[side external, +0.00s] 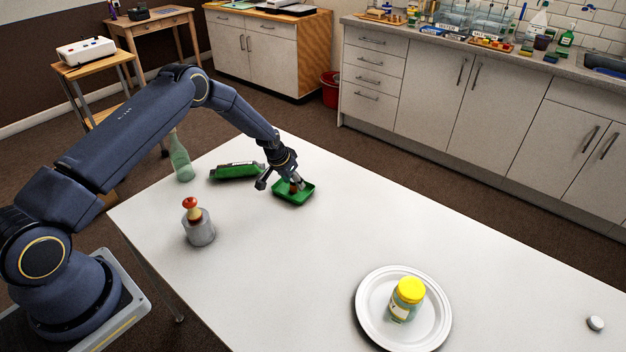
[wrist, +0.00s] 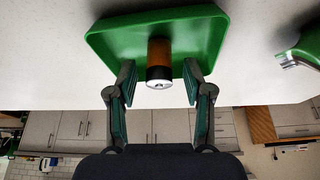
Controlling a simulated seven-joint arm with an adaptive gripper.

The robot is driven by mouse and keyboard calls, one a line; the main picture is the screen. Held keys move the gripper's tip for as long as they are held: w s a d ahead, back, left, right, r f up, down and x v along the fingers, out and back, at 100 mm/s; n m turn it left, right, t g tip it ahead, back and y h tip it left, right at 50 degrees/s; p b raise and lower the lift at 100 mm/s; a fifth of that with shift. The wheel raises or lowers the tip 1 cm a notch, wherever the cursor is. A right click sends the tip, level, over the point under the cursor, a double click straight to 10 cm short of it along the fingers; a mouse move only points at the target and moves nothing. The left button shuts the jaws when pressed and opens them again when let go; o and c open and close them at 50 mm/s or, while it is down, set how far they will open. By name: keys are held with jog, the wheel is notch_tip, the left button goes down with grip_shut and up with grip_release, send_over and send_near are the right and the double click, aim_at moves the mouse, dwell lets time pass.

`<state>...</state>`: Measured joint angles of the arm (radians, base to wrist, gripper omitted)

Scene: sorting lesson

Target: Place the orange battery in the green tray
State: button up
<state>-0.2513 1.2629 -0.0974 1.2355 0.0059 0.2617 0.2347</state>
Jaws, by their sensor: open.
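The orange battery (wrist: 159,62), orange-brown with a dark band and a silver end, shows between my fingers in the wrist view, against the inside of the green tray. In the side view the battery (side external: 295,187) is a small brownish shape over the tray floor, partly hidden by my gripper. The green tray (side external: 296,203) is shallow and sits near the far edge of the table; its rim (wrist: 222,22) also shows in the wrist view. My gripper (side external: 282,185) is open, low at the tray, with fingers (wrist: 158,78) spread on both sides of the battery, gaps visible.
A clear green bottle (side external: 181,160) stands farther left. A grey metal container (side external: 199,232) holds a red-topped item. A white plate (side external: 372,325) bears a yellow-lidded jar (side external: 406,300). The table's middle is clear.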

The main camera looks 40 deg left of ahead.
jog(key=s+d+f+v, duration=0.1)
jog(key=d+v, duration=0.2)
jog(key=v, duration=1.6)
jog(key=s+d+v, duration=0.2)
jog(key=d+v, duration=0.1)
jog(key=v, duration=1.6)
jog(key=s+d+r, duration=0.2)
jog(key=s, duration=0.8)
jog(key=s+d+r+t, duration=0.1)
jog(key=s+d+r, duration=0.1)
jog(key=s, duration=0.9)
jog(key=shift+r, duration=0.3)
jog(key=shift+s, duration=0.1)
